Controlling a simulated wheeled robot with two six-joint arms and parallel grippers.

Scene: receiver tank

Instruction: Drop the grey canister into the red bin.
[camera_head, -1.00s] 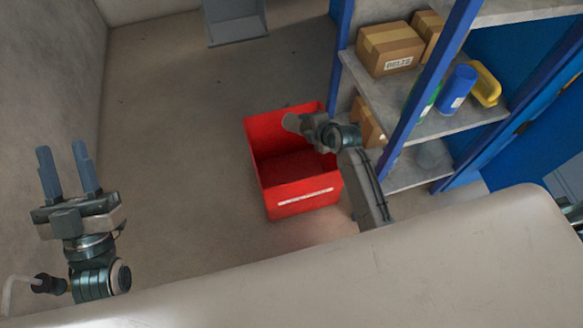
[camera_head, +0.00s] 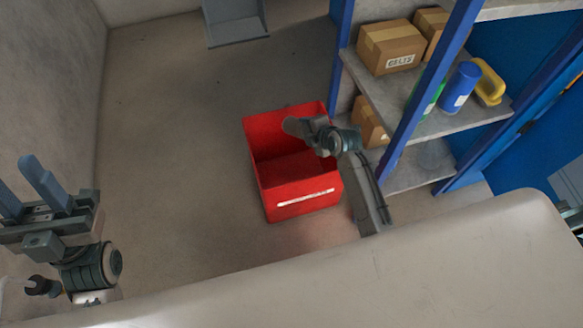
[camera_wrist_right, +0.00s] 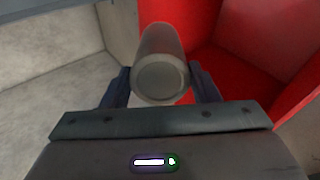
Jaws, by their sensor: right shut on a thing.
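The grey canister (camera_wrist_right: 160,75) is held between the two fingers of my right gripper (camera_wrist_right: 162,88) in the wrist view. In the head view the right gripper (camera_head: 308,129) and the canister's grey end (camera_head: 294,126) show over the upper right part of the red bin (camera_head: 305,204). The red bin is an open box on the floor, and the part of its inside that shows looks empty. Its red walls (camera_wrist_right: 265,40) fill the right of the wrist view. My left gripper (camera_head: 18,176) is open and empty at the left edge, away from the bin.
A blue-posted shelf (camera_head: 404,172) stands right of the bin, with cardboard boxes (camera_head: 390,48), a blue can (camera_head: 460,88) and a yellow item (camera_head: 489,82). A grey tray-like object (camera_head: 237,30) lies at the back. The floor left of the bin is clear.

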